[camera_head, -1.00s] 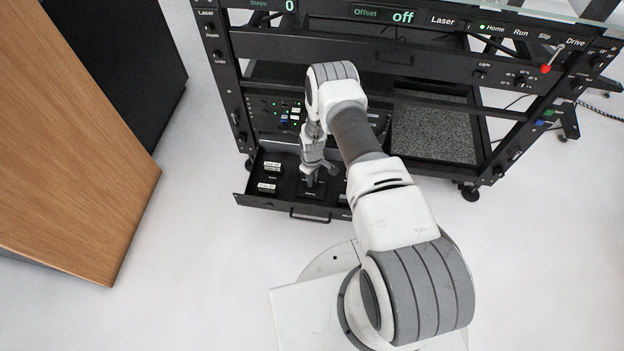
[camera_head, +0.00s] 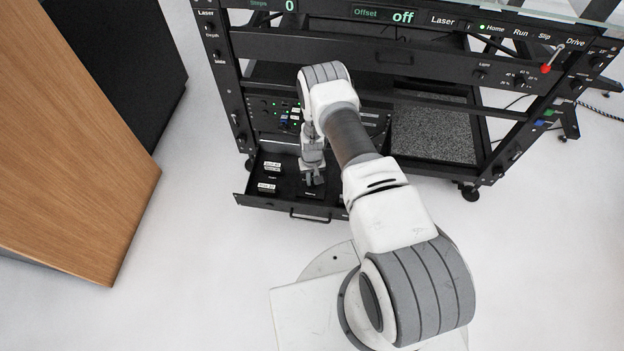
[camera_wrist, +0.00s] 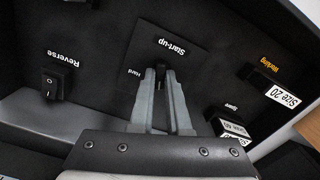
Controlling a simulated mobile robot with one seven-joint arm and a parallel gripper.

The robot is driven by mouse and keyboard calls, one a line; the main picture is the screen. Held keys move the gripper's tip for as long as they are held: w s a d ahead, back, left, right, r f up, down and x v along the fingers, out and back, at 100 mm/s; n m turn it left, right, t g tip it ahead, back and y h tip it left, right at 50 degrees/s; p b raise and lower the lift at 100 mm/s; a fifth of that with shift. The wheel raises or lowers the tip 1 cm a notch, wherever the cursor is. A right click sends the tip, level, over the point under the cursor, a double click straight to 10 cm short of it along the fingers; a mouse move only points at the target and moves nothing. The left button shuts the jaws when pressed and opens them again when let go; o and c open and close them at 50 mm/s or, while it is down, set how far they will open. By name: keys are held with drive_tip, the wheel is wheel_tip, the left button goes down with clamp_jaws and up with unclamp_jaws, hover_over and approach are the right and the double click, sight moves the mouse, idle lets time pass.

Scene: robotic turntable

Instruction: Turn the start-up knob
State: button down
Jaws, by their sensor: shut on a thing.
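The start-up knob (camera_wrist: 160,70) is a small dark knob on a black panel in the open drawer. It shows in the wrist view, below the upside-down "Start-up" label, with "Hard" printed at its left. My gripper (camera_wrist: 161,80) points down at the panel, its two grey fingertips on either side of the knob and shut on it. The fingers hide most of the knob. In the head view my gripper (camera_head: 313,181) reaches down into the drawer (camera_head: 284,206), and the knob is hidden there.
A "Reverse" rocker switch (camera_wrist: 54,82) sits left of the fingers in the wrist view. White-labelled size blocks (camera_wrist: 270,92) sit at right. The black rack (camera_head: 430,72) rises behind the drawer. A wooden panel (camera_head: 75,140) stands at left; the floor between is clear.

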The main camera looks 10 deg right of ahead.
sight(312, 182)
drive_tip(key=shift+m, duration=2)
drive_tip(key=c, duration=0.9)
unclamp_jaws()
wheel_tip(312, 182, up, 17)
drive_tip(key=p, duration=0.6)
drive_tip(key=shift+r, duration=0.2)
